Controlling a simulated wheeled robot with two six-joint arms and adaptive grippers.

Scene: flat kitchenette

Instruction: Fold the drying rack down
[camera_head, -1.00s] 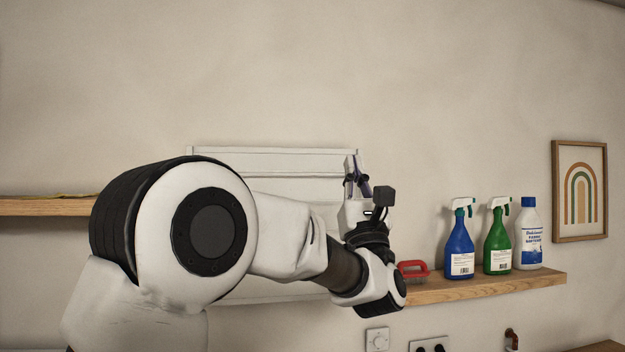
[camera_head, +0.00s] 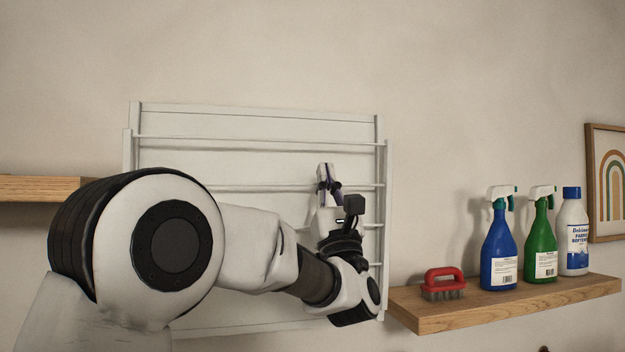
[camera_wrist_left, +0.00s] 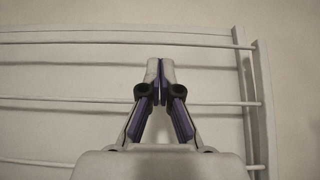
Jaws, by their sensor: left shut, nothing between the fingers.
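The white drying rack (camera_head: 260,127) is mounted on the wall, upright and nearly flat against it, with several horizontal rods. My left arm hides its lower left part. My left gripper (camera_head: 325,170) is in front of the rack's right half, fingertips pointing up, shut and empty. In the left wrist view the fingertips (camera_wrist_left: 160,66) are together, between the rack's top rod (camera_wrist_left: 80,42) and a lower rod in the picture, left of the right side bar (camera_wrist_left: 264,110). I cannot tell whether they touch a rod. My right gripper is not in view.
A wooden shelf (camera_head: 440,317) to the right of the rack holds a red brush (camera_head: 443,280), a blue spray bottle (camera_head: 498,250), a green spray bottle (camera_head: 540,245) and a white bottle (camera_head: 572,235). Another shelf (camera_head: 40,188) is at the left. A framed picture (camera_head: 608,185) hangs far right.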

